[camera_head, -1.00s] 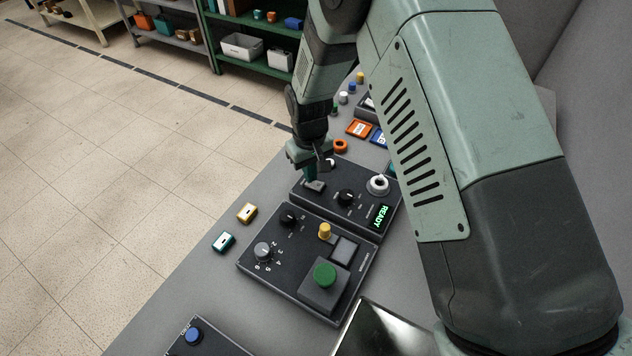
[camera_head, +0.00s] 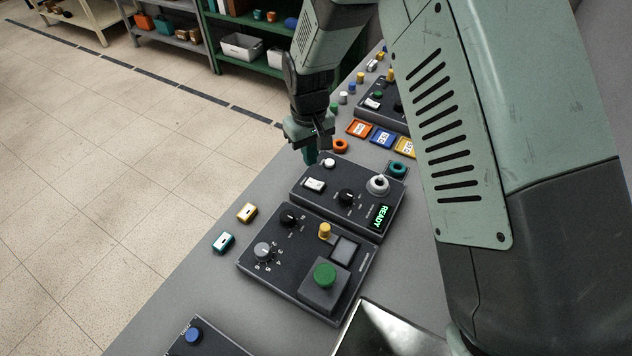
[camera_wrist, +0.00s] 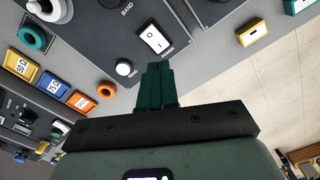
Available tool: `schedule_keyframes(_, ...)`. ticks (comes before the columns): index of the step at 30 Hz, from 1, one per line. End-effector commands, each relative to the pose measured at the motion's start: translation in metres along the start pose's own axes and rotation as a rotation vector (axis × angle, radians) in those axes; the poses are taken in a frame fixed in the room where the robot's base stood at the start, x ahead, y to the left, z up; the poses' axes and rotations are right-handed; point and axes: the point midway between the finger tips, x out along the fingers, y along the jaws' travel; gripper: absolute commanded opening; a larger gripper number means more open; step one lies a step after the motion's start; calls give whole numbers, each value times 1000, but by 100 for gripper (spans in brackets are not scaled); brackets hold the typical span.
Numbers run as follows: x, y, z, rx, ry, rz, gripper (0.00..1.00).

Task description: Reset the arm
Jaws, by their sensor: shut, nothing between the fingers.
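My gripper (camera_head: 311,155) is shut and empty. In the head view it hangs just above the far left edge of the dark panel with the green READY display (camera_head: 380,216). In the wrist view the closed green fingers (camera_wrist: 157,68) point toward a white rocker switch (camera_wrist: 153,40), with a gap that I cannot measure. The rocker switch also shows in the head view (camera_head: 314,185), uncovered. A white round button (camera_wrist: 124,69) lies beside the fingertips in the wrist view. My forearm covers the right part of the head view.
A nearer panel carries a green button (camera_head: 324,274), a yellow knob (camera_head: 324,230) and dials. Yellow (camera_head: 246,212) and teal (camera_head: 224,242) blocks lie at the bench's left edge. Orange (camera_head: 340,145) and teal (camera_head: 397,169) rings lie behind the panel, near colored tiles. Shelves stand across the floor.

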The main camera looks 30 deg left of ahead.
Motion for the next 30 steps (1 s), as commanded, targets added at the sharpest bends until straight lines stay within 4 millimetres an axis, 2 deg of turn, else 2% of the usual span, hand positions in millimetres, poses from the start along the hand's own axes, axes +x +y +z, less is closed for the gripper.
schedule_keyframes(10, -1, 1, 0, 1, 1, 1, 0)
schedule_keyframes(14, -23, 15, 5, 34, 19, 10, 0)
schedule_keyframes(17, -64, 41, 19, 98, 51, 26, 0)
schedule_keyframes(20, -117, 70, 46, 185, 92, 48, 0)
schedule_keyframes(24, -184, 103, 98, 318, 147, 79, 0)
schedule_keyframes(26, -209, 113, 123, 374, 171, 94, 0)
schedule_keyframes(30, -260, 125, 186, 506, 227, 128, 0)
